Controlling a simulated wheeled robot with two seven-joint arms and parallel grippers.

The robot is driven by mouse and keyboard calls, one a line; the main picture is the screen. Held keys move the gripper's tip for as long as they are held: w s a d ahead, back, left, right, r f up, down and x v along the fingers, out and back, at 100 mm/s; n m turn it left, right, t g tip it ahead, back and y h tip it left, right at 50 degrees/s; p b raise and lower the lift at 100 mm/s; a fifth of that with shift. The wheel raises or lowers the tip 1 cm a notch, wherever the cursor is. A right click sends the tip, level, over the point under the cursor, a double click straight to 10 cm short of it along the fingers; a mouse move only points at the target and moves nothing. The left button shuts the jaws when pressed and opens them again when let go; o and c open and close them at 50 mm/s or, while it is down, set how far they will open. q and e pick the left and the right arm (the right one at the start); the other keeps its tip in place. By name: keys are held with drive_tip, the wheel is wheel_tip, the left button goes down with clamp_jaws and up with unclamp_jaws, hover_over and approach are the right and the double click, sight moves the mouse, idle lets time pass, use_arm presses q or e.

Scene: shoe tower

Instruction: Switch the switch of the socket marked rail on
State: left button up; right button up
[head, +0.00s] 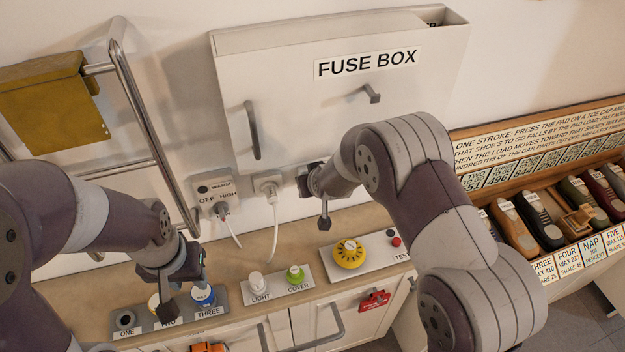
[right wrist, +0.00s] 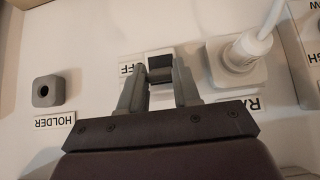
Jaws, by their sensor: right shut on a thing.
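The rail socket (right wrist: 215,85) shows in the right wrist view, upside down, with a white plug (right wrist: 250,48) in it; its label reads "RA", the rest hidden by my gripper. Its small dark and grey switch (right wrist: 160,62) is beside it, by a label whose visible letters read "FF". My right gripper (right wrist: 161,82) is shut on the switch, one finger on each side. In the head view my right gripper (head: 309,180) is at the wall just right of the plugged socket (head: 268,181), and the switch is hidden. My left gripper (head: 184,290) is open above the knobs marked two and three.
The fuse box (head: 340,90) overhangs the right gripper. A holder block (right wrist: 48,90) is on the wall.

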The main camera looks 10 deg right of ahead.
idle(0.3)
drive_tip(key=o, duration=1.1)
drive_tip(key=shift+c, duration=0.2)
drive_tip(key=shift+r, duration=0.1)
drive_tip(key=v, duration=1.2)
drive_tip(key=shift+s+r, duration=0.15)
drive_tip(key=shift+s, duration=0.1)
